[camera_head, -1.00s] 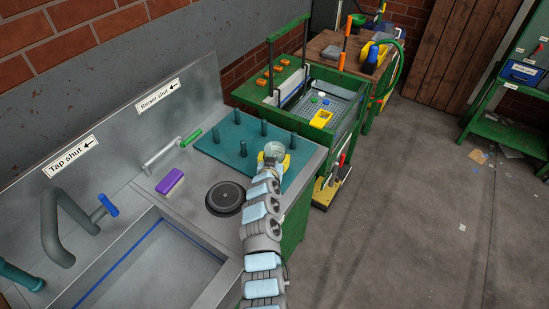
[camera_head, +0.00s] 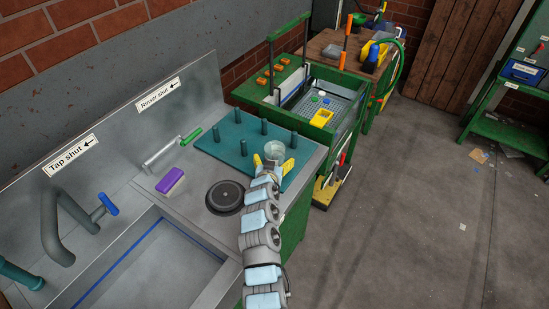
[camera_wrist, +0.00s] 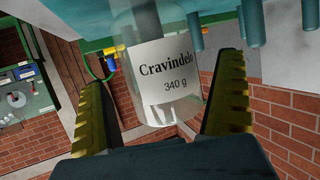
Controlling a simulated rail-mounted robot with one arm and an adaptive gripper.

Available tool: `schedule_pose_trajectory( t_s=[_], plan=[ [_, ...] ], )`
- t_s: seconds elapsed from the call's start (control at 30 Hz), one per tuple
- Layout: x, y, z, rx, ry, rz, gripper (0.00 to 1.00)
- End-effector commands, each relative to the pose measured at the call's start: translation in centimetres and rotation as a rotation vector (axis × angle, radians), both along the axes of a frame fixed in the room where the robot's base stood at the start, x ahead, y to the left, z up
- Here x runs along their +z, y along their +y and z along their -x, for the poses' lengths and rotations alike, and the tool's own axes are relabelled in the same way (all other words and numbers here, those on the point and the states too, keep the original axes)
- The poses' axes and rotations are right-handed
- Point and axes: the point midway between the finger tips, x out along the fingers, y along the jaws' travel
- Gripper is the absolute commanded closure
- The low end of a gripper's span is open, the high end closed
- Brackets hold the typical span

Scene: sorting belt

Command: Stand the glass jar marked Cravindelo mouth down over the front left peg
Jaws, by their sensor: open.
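The clear glass jar (camera_head: 275,149) stands on the teal peg board (camera_head: 207,147), at the board's near right corner in the head view. In the wrist view the jar (camera_wrist: 165,75) shows its white label "Cravindelo 340 g". The pegs hang downward in that view while the label reads upright, so the jar is mouth down.
Several bare teal pegs stand left of and behind the jar, one nearby (camera_head: 244,147). A green-framed bin (camera_head: 352,130) stands behind the board.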

Motion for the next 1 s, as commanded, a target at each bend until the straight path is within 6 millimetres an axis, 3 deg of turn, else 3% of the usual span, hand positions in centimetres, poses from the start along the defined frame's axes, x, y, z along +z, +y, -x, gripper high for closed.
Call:
schedule_pose_trajectory(
  t_s=[1.0],
  plan=[
    [2.8,1.3,8.3,0.0,0.003,-0.001,0.0]
  ],
)
